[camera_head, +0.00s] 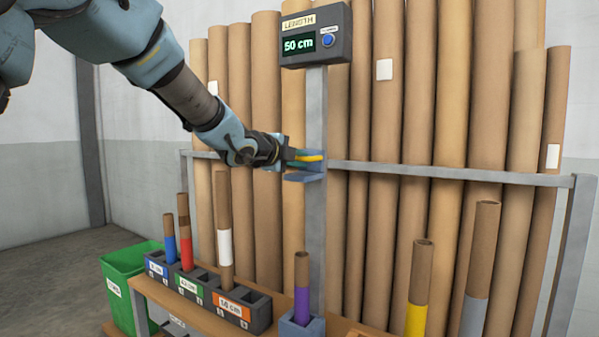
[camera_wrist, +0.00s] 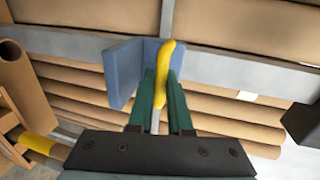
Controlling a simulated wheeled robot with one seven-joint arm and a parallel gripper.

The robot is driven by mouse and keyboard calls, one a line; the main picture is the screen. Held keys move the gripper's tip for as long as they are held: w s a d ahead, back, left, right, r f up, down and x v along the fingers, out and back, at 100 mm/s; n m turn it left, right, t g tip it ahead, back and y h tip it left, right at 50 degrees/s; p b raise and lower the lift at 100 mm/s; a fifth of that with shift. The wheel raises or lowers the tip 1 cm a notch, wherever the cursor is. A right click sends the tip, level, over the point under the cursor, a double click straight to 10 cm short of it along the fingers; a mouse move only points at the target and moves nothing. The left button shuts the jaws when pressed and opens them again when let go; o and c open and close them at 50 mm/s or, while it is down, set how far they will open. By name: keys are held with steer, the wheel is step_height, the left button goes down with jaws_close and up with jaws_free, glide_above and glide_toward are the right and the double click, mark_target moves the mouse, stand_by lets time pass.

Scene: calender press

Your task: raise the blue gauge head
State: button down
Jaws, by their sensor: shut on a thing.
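The blue gauge head (camera_head: 304,177) sits on the grey upright post (camera_head: 317,105), roughly midway up. It has a yellow handle (camera_head: 312,158). My gripper (camera_head: 301,156) reaches in from the upper left and is shut on the yellow handle. In the wrist view the green fingers of my gripper (camera_wrist: 160,100) stand on both sides of the yellow handle (camera_wrist: 167,60), with the blue gauge head (camera_wrist: 123,72) just left of them. A tube with a purple band (camera_head: 302,285) stands upright in the blue foot (camera_head: 301,327), below the gauge head with a clear gap.
The display (camera_head: 316,35) on top of the post reads 50 cm. Tall cardboard tubes (camera_head: 446,90) lean behind a grey rail (camera_head: 460,174). Holders with banded tubes (camera_head: 224,235) stand at left, a green bin (camera_head: 128,275) beside them. Yellow-banded (camera_head: 416,318) and grey-banded (camera_head: 474,315) tubes stand at right.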

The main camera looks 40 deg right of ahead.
step_height(320, 180, up, 20)
steer(key=p, duration=1.4)
steer(key=shift+r+p, duration=0.2)
steer(key=shift+p, duration=0.2)
steer(key=shift+r, duration=0.1)
steer(key=c, duration=1.2)
jaws_free()
steer(key=o, duration=0.4)
steer(key=shift+c, duration=0.2)
steer(key=v, duration=1)
steer(key=shift+a, duration=0.4)
